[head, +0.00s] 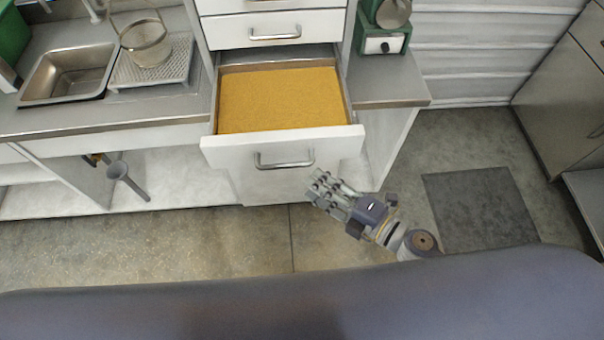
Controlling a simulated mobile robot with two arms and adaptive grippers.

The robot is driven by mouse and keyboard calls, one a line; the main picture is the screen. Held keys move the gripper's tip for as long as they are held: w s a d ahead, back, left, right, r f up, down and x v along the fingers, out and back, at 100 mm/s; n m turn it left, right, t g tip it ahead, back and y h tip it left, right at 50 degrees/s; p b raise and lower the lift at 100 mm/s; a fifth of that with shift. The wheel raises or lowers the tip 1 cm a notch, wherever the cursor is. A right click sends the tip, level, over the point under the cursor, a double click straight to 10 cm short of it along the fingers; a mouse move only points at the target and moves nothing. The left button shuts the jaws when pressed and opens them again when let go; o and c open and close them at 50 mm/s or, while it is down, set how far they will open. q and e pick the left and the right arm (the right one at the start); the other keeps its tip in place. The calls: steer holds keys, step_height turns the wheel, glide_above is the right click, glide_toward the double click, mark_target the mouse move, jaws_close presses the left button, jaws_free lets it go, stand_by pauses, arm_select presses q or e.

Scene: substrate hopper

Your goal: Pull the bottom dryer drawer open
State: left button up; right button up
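The dryer is a white drawer unit between two counters. Its lowest visible drawer (222,152) is pulled well out and holds an even layer of orange-yellow grain-like material (280,98). A metal bar handle (284,164) is on its front. The drawer above (232,33) is shut. My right gripper (316,186) is just right of and below the handle, pointing up and left. Its fingers look spread, with nothing seen between them, and it appears apart from the handle. My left gripper is out of view.
The left counter (100,122) bears a sink (65,75) and a drainer (178,68) with a wire basket (148,45). A green device (384,44) stands on the right counter (390,92). A grey funnel (125,178) hangs under the left counter. The floor (150,245) before the unit is clear.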

steer(key=shift+v, duration=1.6)
steer(key=w+d+f+m+h+b, duration=0.1)
steer(key=d+f+m+h, duration=0.25)
steer(key=f, duration=0.45)
steer(key=w+d+f+m+h+b, duration=0.1)
steer(key=d+f+m+h, duration=0.1)
steer(key=d+f+m, duration=0.45)
steer(key=s+d+f+m+g+h, duration=0.1)
steer(key=s+d+f+m+h, duration=0.15)
steer(key=f, duration=0.65)
steer(key=s+d+f+m+g+h, duration=0.1)
steer(key=s+f+m+h, duration=0.2)
steer(key=f, duration=0.7)
steer(key=s+f+m+g+b, duration=0.1)
steer(key=s+f+m+g, duration=0.2)
steer(key=s+f, duration=0.5)
steer(key=s+f+m+g+b, duration=0.1)
steer(key=s+f+m+g, duration=0.3)
steer(key=s+f, duration=0.5)
steer(key=s+g, duration=0.1)
steer(key=s, duration=0.7)
steer(key=shift+g+h, duration=0.3)
steer(key=shift+s+d+f+m, duration=0.1)
steer(key=shift+d+m, duration=0.05)
steer(key=shift+m, duration=0.1)
